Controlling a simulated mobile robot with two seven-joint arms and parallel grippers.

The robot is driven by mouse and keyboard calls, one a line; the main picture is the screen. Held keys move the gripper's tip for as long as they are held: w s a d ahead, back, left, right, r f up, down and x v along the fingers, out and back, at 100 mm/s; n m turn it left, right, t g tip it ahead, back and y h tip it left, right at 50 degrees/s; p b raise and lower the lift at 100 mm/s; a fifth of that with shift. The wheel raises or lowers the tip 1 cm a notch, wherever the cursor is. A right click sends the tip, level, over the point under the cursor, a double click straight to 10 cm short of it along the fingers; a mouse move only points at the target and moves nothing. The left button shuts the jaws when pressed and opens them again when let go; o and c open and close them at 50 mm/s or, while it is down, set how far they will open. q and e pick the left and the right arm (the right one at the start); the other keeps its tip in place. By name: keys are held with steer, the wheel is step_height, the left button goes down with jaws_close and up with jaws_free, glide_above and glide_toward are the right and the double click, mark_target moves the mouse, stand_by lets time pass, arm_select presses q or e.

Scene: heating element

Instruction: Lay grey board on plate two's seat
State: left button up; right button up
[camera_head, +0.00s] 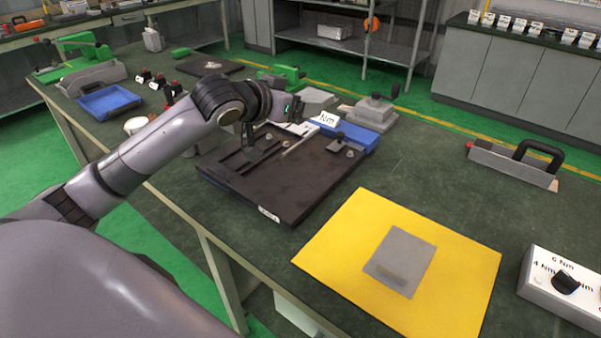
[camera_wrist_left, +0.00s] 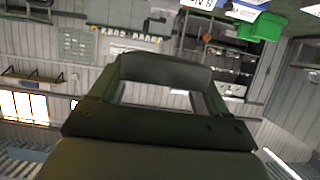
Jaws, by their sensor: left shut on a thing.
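A flat grey board (camera_head: 401,258) with a raised grey block on it lies on a yellow mat (camera_head: 340,246). A dark plate (camera_head: 270,190) with slots and small fittings lies left of the mat; I cannot tell which seat is plate two's. My left gripper (camera_head: 284,106) is above the far part of the dark plate, apart from the grey board. In the left wrist view the gripper (camera_wrist_left: 165,95) fills the middle, with a dark grey piece (camera_wrist_left: 165,70) across its far end. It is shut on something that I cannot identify. My right gripper is not in view.
A blue box with an "Nm" label (camera_head: 328,120) and a grey block (camera_head: 372,112) stand behind the dark plate. A grey piece with a black handle (camera_head: 515,163) is at the right, and a white dial box (camera_head: 562,290) at the front right. The bench between is clear.

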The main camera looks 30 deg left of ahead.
mark_target(296, 181)
arm_select(q)
step_height(296, 181, down, 17)
steer(key=shift+f+b, duration=0.2)
steer(key=shift+b, duration=0.3)
steer(key=shift+f, duration=0.15)
steer(key=o, duration=1)
steer(key=shift+r, duration=0.2)
steer(key=shift+v, duration=5.95)
steer(key=shift+d, duration=0.1)
